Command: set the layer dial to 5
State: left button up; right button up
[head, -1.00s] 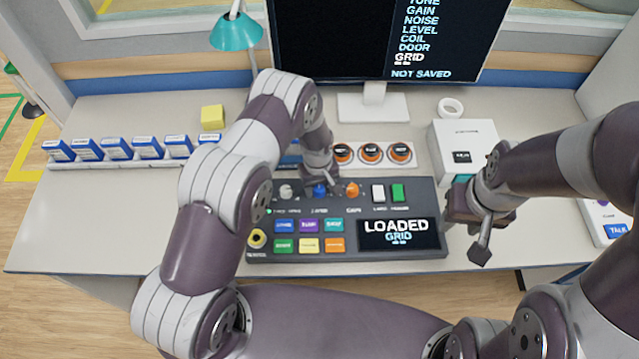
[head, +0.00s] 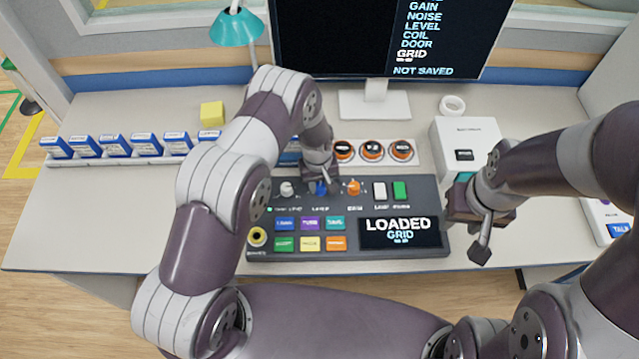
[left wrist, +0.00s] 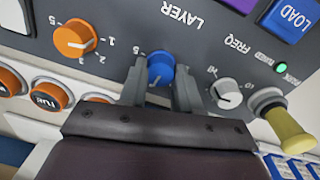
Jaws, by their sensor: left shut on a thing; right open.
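The blue layer dial (left wrist: 160,70) sits on the dark console (head: 350,254), between a white dial and an orange dial. The left wrist view shows it upside down, with the LAYER label beside it and a printed 5 near its rim. My left gripper (left wrist: 161,88) is shut on the blue dial, one finger on each side. In the head view my left gripper (head: 320,180) covers part of the dial. The dial's exact setting is hard to read.
The orange dial (left wrist: 75,39) and the white dial (left wrist: 227,94) stand close beside the fingers. A yellow-capped knob (left wrist: 285,125) is further right in the wrist view. The console display (head: 400,232) reads LOADED GRID. A white box (head: 465,135) stands behind my right gripper.

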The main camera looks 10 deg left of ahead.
pick_arm(q)
jog(key=m+b, duration=0.2)
jog(key=m, duration=0.1)
jog(key=m+b, duration=0.1)
jog(key=shift+s+f, duration=0.1)
jog(key=shift+f, duration=0.15)
jog(key=m+b, duration=0.2)
jog(key=m, duration=0.3)
jog(key=shift+d, duration=0.1)
jog(key=m+b, duration=0.2)
jog(key=m, duration=0.2)
jog(key=shift+m+g, duration=0.3)
jog(key=shift+g, duration=0.1)
jog(key=m+b, duration=0.1)
jog(key=m, duration=0.3)
jog(key=shift+r+m, duration=0.15)
jog(key=shift+m, duration=0.55)
jog(key=o, duration=0.7)
jog(key=shift+r, duration=0.1)
jog(key=o, duration=0.3)
jog(key=shift+o, duration=0.2)
